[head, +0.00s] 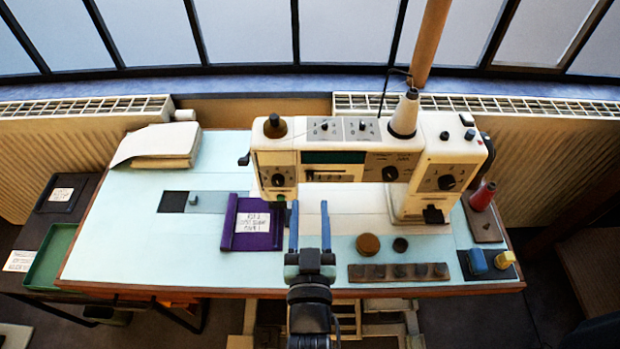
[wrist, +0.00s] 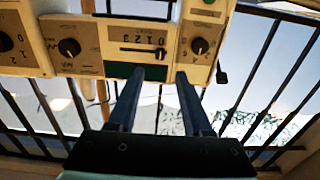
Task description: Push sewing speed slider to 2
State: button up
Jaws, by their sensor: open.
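The white sewing machine (head: 440,165) stands upright at the back right of the table. Its front panel has a narrow speed slider (head: 320,177) below a dark display. In the wrist view the panel appears turned over, and the slider (wrist: 143,50) is a dark slot beside small digits. A dark knob seems to sit near the slot's right end there; I cannot tell which digit it is at. My gripper (head: 309,206) is open and empty in front of the machine, with its fingers pointing toward the panel. In the wrist view its fingertips (wrist: 160,72) lie near the slider, apparently not touching it.
A round dial (wrist: 199,46) sits beside the slider. A purple tray (head: 230,225) with a label lies left of my gripper. The table's left side is mostly clear, with folded cloth (head: 157,147) behind.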

aim_at(310, 176)
jog(key=w, duration=0.7)
grip_shut()
jog(key=shift+s, duration=0.1)
dwell(1.3)
